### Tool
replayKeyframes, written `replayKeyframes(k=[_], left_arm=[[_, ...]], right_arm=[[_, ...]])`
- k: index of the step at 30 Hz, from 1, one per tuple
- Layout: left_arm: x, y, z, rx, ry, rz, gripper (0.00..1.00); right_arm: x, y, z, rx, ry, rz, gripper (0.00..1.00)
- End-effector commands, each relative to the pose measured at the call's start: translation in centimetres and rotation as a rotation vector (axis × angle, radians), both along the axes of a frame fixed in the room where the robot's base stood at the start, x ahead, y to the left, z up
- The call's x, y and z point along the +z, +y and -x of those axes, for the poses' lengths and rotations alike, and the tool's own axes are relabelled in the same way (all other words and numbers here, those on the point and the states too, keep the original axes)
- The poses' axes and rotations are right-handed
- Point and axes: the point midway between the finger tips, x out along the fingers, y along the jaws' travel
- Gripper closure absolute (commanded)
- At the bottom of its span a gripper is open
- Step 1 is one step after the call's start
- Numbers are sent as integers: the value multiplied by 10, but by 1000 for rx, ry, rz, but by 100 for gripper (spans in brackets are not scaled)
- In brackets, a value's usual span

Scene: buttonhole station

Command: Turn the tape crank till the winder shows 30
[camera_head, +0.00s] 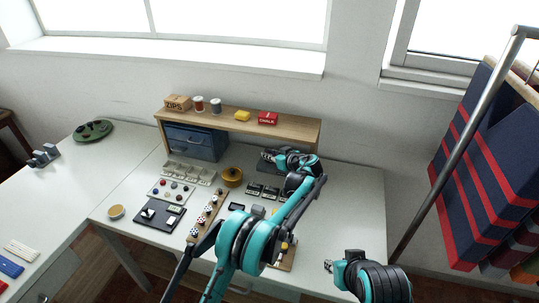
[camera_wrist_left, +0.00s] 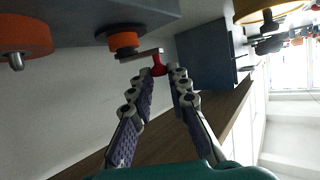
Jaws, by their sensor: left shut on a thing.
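The winder shows in the left wrist view as a dark grey body (camera_wrist_left: 75,14) with an orange hub (camera_wrist_left: 124,40). A short metal crank arm (camera_wrist_left: 140,55) runs from the hub to a red knob (camera_wrist_left: 159,68). My left gripper (camera_wrist_left: 164,74) is shut on the red knob. In the head view my left gripper (camera_head: 272,157) is at the back of the table, under the right end of the shelf, and its arm hides most of the winder. The number on the winder cannot be read. My right gripper (camera_head: 329,266) is at the front right, away from the winder; its fingers are too small to judge.
A wooden shelf (camera_head: 240,123) with spools and boxes stands above a blue drawer box (camera_head: 195,143). A yellow round tin (camera_head: 232,174), button trays (camera_head: 172,190) and a bead board (camera_head: 207,215) lie left of my left arm. The table's right side (camera_head: 355,205) is clear.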

Motion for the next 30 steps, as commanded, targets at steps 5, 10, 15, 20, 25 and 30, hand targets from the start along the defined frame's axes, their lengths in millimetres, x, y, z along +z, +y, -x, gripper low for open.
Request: replayKeyframes(k=[5, 10, 15, 20, 25, 30], left_arm=[[0, 2, 0, -20, 0, 1, 100], [0, 6, -1, -87, 0, 2, 100], [1, 14, -3, -206, -1, 2, 100], [1, 23, -6, -350, -3, 2, 100], [1, 29, -12, -498, -3, 3, 100], [1, 33, -16, -611, -5, 3, 100]], right_arm=[[0, 0, 0, 0, 0, 0, 71], [1, 0, 0, 0, 0, 0, 71], [2, 0, 0, 0, 0, 0, 71], [3, 0, 0, 0, 0, 0, 71], [4, 0, 0, 0, 0, 0, 71], [5, 0, 0, 0, 0, 0, 71]])
